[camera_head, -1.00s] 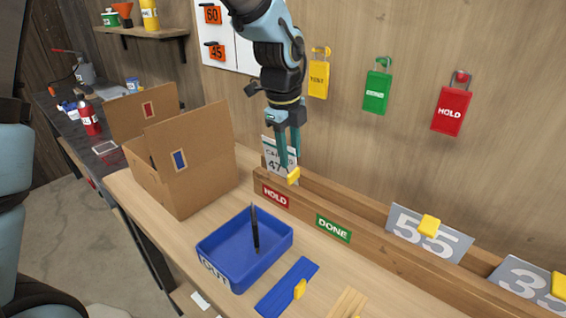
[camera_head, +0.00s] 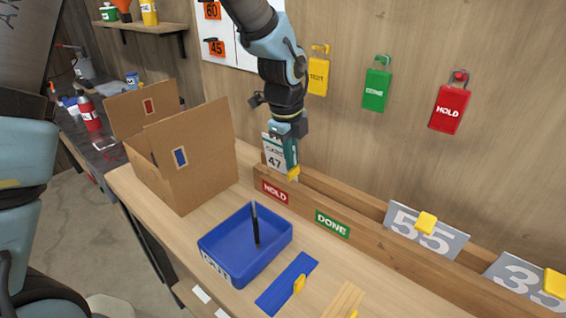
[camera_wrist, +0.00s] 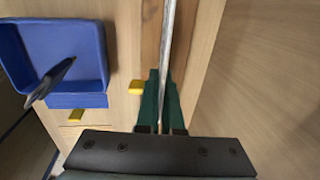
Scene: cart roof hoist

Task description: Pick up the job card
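The job card (camera_head: 274,158), a pale plate marked 47 with a yellow tab (camera_head: 293,173), stands upright in the HOLD part of the wooden rack. My gripper (camera_head: 291,160) reaches down over it from above, and its green fingers look closed together at the card's right side. In the wrist view my gripper (camera_wrist: 162,88) has one finger on each side of the card's thin edge (camera_wrist: 169,35), with little or no gap. The card's lower edge is hidden in the rack.
The wooden rack (camera_head: 378,249) runs along the wall, with plates 55 (camera_head: 448,241) and 35 (camera_head: 505,270) to the right. A blue tray (camera_head: 222,241) holding a black pen stands in front. An open cardboard box (camera_head: 208,165) is at left. Padlock tags hang above.

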